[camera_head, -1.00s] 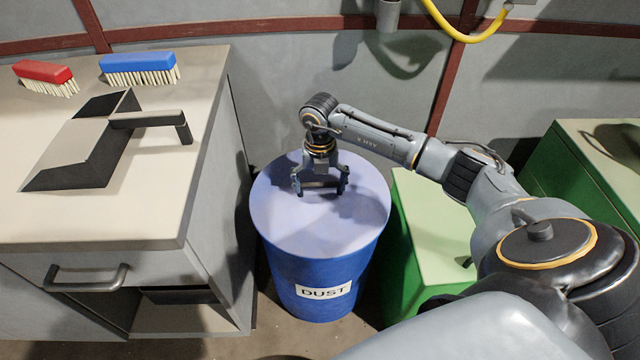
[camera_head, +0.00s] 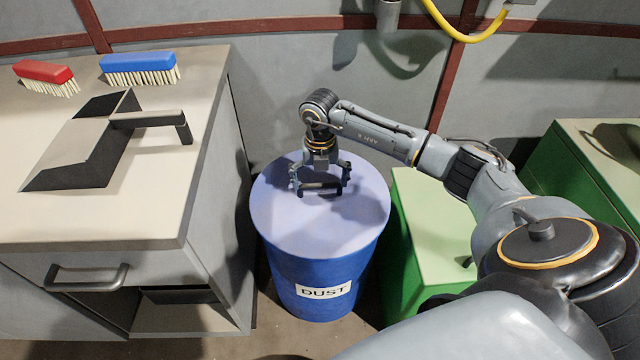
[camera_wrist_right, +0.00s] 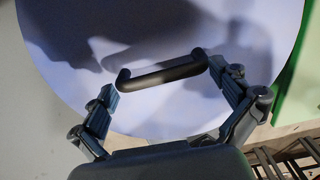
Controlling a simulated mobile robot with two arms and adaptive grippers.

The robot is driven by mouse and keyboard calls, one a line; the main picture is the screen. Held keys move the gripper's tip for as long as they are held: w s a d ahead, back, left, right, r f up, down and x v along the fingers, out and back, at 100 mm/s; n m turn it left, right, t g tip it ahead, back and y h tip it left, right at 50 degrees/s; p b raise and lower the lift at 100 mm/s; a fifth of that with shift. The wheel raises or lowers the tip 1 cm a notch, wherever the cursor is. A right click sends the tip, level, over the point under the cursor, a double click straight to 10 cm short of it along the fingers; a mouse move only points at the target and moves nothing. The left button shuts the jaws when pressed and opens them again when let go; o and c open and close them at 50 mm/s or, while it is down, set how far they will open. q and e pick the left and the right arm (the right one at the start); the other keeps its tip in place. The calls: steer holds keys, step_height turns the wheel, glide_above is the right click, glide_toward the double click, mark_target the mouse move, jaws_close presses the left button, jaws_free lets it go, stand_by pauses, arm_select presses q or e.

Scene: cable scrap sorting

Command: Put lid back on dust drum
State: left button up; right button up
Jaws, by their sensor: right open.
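The dust drum (camera_head: 322,290) is blue with a white DUST label and stands on the floor between the cabinet and the green box. A flat, round, pale lavender lid (camera_head: 285,228) lies on its top and appears level. My right gripper (camera_head: 320,188) is low over the lid, open. Its fingers are on either side of the lid's dark bar handle (camera_wrist_right: 165,74), seen in the right wrist view beyond the palm. The fingertips appear apart from the handle ends, though contact is hard to judge. The left gripper is not in view.
A cabinet (camera_head: 120,232) at left carries a dustpan (camera_head: 85,150), a red brush (camera_head: 43,73) and a blue brush (camera_head: 138,66). A green box (camera_head: 432,235) stands close to the drum's right. The wall is behind, with a yellow hose (camera_head: 452,28).

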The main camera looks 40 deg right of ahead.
mark_target(320, 184)
step_height(320, 184, up, 11)
stand_by(0.3)
